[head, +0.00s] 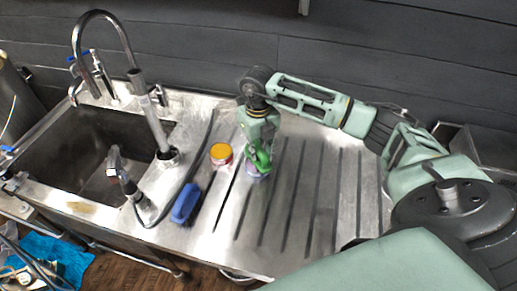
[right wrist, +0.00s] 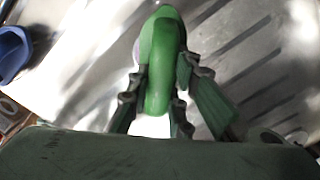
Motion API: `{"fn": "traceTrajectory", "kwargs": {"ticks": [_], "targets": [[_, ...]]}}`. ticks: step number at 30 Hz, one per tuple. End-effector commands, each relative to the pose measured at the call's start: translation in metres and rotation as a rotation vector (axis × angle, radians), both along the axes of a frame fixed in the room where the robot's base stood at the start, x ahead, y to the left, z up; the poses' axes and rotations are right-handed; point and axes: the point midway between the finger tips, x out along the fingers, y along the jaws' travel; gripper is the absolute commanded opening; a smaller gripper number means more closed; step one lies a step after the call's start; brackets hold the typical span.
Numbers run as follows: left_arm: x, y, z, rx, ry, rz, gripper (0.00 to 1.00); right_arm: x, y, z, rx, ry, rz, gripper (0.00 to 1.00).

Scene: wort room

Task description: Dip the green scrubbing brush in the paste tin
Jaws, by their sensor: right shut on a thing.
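My right gripper (head: 262,144) is shut on the green scrubbing brush (head: 258,162), over the sink's ribbed drainboard. In the right wrist view the green brush (right wrist: 160,60) sits between the fingers. A pale purple edge shows under the brush in both views; I cannot tell whether it is the bristles or a separate thing. A small round tin (head: 221,154) with a yellow-orange top and reddish side stands on the drainboard, just left of the gripper and apart from the brush. My left gripper is out of view.
A blue brush (head: 186,203) lies left of the tin and also shows in the right wrist view (right wrist: 12,50). A dark hose curves past the tap (head: 150,110) beside the sink basin (head: 90,165). The drainboard (head: 325,190) is clear to the right.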

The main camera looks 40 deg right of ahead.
Motion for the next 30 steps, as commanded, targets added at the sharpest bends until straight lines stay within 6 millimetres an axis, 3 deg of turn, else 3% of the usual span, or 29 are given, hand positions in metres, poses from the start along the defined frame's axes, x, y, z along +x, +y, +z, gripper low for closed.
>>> {"fn": "traceTrajectory", "kwargs": {"ticks": [22, 30], "targets": [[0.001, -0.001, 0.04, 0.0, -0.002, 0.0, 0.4, 0.002, 0.0, 0.064, 0.001, -0.005, 0.0, 0.0], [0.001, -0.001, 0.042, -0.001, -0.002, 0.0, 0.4, 0.001, 0.0, 0.069, 0.0, -0.004, -0.001, 0.0]]}}
